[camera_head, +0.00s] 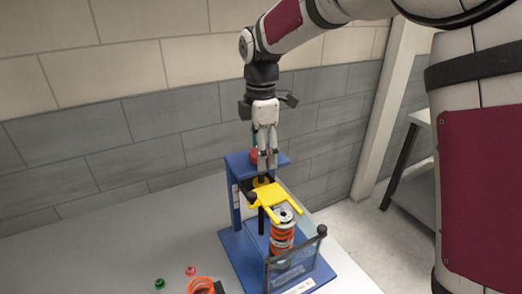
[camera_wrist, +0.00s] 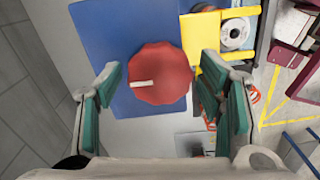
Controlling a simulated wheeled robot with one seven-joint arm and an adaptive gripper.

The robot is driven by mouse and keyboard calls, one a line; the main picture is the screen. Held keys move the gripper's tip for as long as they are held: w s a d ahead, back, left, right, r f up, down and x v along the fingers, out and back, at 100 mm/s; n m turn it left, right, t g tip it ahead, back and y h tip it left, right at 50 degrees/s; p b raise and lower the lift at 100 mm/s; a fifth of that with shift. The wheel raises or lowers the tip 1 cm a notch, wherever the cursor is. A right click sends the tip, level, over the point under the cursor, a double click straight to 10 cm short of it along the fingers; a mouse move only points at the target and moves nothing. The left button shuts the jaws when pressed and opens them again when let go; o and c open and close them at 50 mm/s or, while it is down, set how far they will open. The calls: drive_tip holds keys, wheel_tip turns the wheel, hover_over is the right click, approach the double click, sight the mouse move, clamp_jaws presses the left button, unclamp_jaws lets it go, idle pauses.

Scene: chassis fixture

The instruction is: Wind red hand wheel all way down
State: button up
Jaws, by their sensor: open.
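The red hand wheel (camera_wrist: 160,75) has a scalloped rim and a pale bar-shaped mark. It sits on top of the blue fixture (camera_head: 232,245). In the head view only a bit of the wheel (camera_head: 254,155) shows behind my fingers. My gripper (camera_wrist: 155,95) is open, with one green-padded finger left of the wheel and the other at its right. The fingers look apart from the wheel. In the head view my gripper (camera_head: 267,163) points down at the top of the fixture. A yellow forked plate (camera_head: 276,197) lies below, above an orange coil spring (camera_head: 282,238).
A clear guard panel (camera_head: 293,262) stands at the fixture's front. On the grey table (camera_head: 130,240) lie another orange spring (camera_head: 201,285), a green knob (camera_head: 159,283) and a small red knob (camera_head: 190,270). A brick wall stands behind; the table's left is mostly clear.

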drive_tip(key=n, duration=0.4)
drive_tip(key=shift+n, duration=0.4)
drive_tip(key=n+p, duration=0.1)
drive_tip(key=n, duration=0.7)
drive_tip(key=shift+p, duration=0.3)
drive_tip(key=n, duration=0.5)
drive_tip(key=shift+p, duration=0.3)
drive_tip(key=n, duration=0.3)
drive_tip(key=shift+f, duration=0.1)
